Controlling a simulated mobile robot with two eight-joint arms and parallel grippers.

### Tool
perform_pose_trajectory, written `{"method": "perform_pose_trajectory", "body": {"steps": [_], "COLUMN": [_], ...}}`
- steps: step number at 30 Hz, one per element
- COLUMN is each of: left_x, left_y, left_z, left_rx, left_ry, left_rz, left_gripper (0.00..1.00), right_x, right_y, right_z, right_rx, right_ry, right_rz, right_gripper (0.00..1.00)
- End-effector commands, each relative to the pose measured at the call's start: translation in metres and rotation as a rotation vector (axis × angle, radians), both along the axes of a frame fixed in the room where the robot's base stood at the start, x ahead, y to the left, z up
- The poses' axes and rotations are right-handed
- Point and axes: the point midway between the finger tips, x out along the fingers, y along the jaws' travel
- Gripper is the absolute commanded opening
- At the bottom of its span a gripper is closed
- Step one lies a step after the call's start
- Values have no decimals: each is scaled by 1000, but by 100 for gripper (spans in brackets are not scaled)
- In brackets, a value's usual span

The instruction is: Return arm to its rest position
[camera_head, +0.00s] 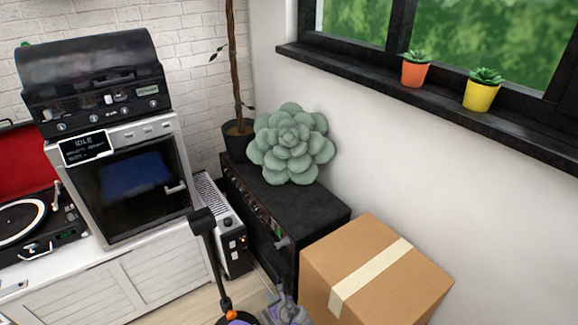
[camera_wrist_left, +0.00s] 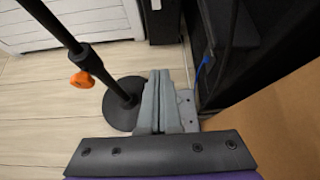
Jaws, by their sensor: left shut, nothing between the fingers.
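My left gripper (camera_head: 284,300) shows at the bottom edge of the head view, low in front of the black cabinet and left of the cardboard box. In the left wrist view its grey fingers (camera_wrist_left: 160,100) are together, with nothing between them. They point down toward the floor, beside the round base of a black stand (camera_wrist_left: 122,105). Most of my left arm is out of the picture. My right gripper is in neither view.
The black stand (camera_head: 212,255) rises close to my left gripper. A cardboard box (camera_head: 375,265) stands to its right and a black cabinet (camera_head: 290,205) behind, bearing a succulent-shaped cushion (camera_head: 290,145). Bare wooden floor (camera_wrist_left: 50,105) shows left of the fingers.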

Motion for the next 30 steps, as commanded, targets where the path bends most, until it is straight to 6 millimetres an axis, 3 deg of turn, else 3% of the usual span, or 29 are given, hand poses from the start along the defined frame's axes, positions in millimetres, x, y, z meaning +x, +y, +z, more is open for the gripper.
{"method": "perform_pose_trajectory", "body": {"steps": [1,8,14,21,30], "left_x": [2,-4,-27,-85,-187], "left_y": [7,30,57,88,112], "left_z": [16,73,139,214,279], "left_rx": [-41,-251,-486,-793,-1140], "left_ry": [-10,-55,-112,-195,-303], "left_rz": [37,215,440,775,1227], "left_gripper": [0,0,0,0,0], "right_x": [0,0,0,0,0], "right_y": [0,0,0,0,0], "right_z": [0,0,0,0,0], "right_rx": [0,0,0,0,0], "right_ry": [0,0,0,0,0], "right_rz": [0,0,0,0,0], "right_gripper": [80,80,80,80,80]}}
